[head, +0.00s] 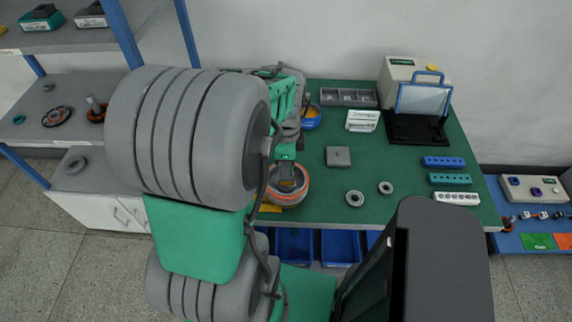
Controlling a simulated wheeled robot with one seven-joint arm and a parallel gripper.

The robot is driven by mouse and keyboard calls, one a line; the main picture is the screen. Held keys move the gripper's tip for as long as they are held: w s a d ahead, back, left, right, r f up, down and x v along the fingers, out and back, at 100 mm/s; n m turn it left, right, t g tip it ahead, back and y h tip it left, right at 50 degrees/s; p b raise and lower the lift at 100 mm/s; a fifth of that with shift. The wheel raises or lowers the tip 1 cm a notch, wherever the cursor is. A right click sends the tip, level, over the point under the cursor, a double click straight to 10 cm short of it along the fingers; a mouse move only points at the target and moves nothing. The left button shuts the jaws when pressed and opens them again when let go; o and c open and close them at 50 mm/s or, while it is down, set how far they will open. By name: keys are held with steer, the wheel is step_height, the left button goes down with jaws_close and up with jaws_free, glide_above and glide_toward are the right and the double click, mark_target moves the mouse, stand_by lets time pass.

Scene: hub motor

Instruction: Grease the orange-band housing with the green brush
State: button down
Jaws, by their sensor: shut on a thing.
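The orange-band housing (288,194) stands at the table's near left part, a grey round part with an orange band around its side. My gripper (286,168) is directly above it, pointing down, with its tip at or inside the housing's open top. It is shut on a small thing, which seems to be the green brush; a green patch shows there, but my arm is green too. The brush's tip is hidden, and I cannot tell whether it touches the housing.
The green table (300,212) also holds a grey square block (338,156), two grey rings (355,198), a blue round container (311,117), a divided grey tray (348,97), a beige machine (415,72) and slotted blocks (444,162). Blue bins (341,246) sit below its front edge. My arm hides the left side.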

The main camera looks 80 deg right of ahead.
steer(key=shift+f, duration=0.45)
stand_by(0.3)
steer(key=n, duration=0.4)
